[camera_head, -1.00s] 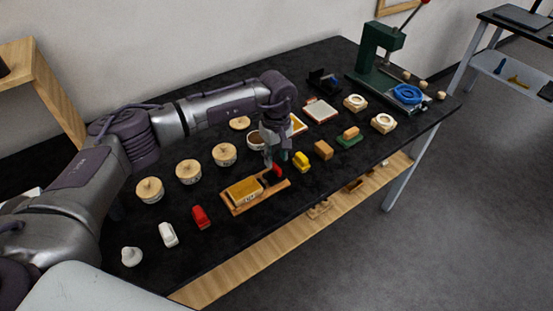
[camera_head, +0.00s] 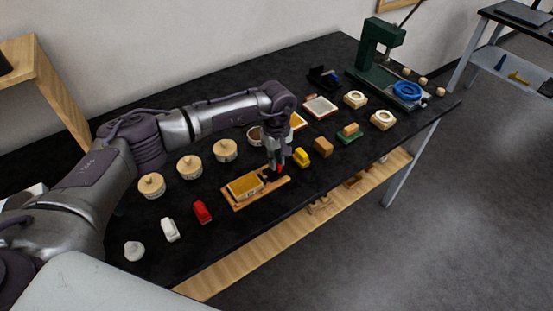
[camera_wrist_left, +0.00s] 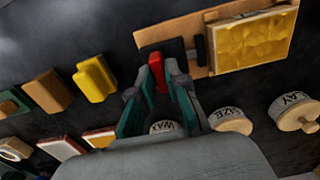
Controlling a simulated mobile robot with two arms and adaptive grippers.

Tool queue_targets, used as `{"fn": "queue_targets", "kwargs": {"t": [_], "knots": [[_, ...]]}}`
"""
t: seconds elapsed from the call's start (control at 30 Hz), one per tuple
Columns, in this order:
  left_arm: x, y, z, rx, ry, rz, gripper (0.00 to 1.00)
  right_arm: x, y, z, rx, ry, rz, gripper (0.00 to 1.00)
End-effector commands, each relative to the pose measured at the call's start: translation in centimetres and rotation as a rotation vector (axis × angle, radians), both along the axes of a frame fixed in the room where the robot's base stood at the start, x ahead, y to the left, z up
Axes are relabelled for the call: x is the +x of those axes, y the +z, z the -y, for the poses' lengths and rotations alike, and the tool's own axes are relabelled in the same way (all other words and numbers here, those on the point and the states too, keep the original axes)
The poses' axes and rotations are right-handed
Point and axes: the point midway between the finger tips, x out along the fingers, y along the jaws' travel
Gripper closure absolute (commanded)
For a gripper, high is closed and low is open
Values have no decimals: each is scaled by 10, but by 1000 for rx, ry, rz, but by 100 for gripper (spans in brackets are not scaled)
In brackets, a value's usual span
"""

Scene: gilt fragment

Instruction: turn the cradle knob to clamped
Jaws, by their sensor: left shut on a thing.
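The cradle is a wooden board (camera_head: 238,206) with a yellow gilt fragment (camera_head: 246,186) lying on it. In the left wrist view the board (camera_wrist_left: 199,70) carries the fragment (camera_wrist_left: 250,42) at the right and a dark block (camera_wrist_left: 172,48) at its left end. The red cradle knob (camera_wrist_left: 157,72) stands at the dark block. My left gripper (camera_wrist_left: 155,88) is shut on the red knob, a finger on each side of it. In the head view the left gripper (camera_head: 276,166) points down at the cradle's right end and largely hides the knob (camera_head: 281,169). My right gripper is not in view.
A yellow block (camera_head: 301,157) stands close right of the gripper, with a brown block (camera_head: 323,146) beyond. Lidded pots (camera_head: 190,166) stand behind the cradle. Red (camera_head: 202,212) and white (camera_head: 170,230) pieces lie left. A green press (camera_head: 378,55) stands at the far right.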

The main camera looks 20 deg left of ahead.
Motion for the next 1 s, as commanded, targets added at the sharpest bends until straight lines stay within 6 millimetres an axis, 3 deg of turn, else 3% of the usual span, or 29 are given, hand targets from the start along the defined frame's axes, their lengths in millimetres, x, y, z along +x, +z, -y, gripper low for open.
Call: {"fn": "queue_targets", "kwargs": {"t": [0.47, 1.0], "knots": [[1, -3, -1, 1, 146, 2, 100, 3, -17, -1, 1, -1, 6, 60], [1, -3, -1, 1, 641, 3, 100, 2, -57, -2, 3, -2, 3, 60]]}}
